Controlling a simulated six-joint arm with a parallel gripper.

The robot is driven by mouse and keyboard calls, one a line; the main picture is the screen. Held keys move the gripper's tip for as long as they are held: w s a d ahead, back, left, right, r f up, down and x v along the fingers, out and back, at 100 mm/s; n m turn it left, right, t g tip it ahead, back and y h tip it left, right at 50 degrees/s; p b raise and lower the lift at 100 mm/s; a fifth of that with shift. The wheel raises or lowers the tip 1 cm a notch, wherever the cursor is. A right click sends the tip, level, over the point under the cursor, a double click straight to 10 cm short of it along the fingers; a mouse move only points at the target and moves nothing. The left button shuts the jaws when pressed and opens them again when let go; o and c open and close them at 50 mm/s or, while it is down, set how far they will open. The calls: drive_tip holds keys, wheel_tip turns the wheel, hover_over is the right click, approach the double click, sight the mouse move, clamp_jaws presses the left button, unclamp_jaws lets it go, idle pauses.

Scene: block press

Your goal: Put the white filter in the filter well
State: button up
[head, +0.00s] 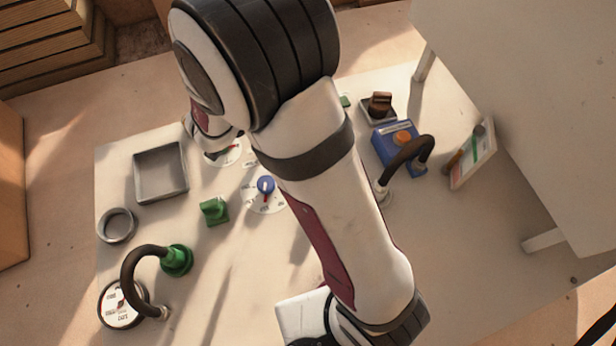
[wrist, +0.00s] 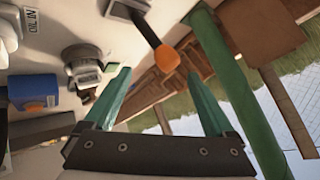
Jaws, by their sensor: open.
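I cannot make out the white filter for certain in either view; my arm covers much of the panel in the head view. A grey open ring (head: 103,232) lies at the panel's left edge and may be the filter well, but I cannot tell. My gripper (wrist: 158,74) shows in the wrist view with two green fingers spread apart and nothing between them. Its fingers are hidden in the head view. In the wrist view a grey round fitting (wrist: 86,74) is left of the left finger.
A blue box with an orange button (head: 402,138) is at right. An orange-tipped lever (wrist: 166,58) shows beyond my fingers.

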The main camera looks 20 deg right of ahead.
drive_tip(key=s+a+r+n+g+y, duration=0.1)
drive_tip(key=s+a+r+n+y, duration=0.4)
drive_tip(key=s+a+r+y, duration=0.25)
drive_tip(key=s+d+n+g, duration=0.1)
drive_tip(key=s+d+g, duration=0.2)
drive_tip(key=s, duration=0.9)
drive_tip(key=s+d+r+n+g+h, duration=0.1)
drive_tip(key=s+d+g, duration=0.3)
drive_tip(key=s, duration=0.7)
drive_tip(key=shift+s+d+r+g, duration=0.15)
drive_tip(key=shift+s+d+g, duration=0.2)
drive_tip(key=shift+d, duration=0.4)
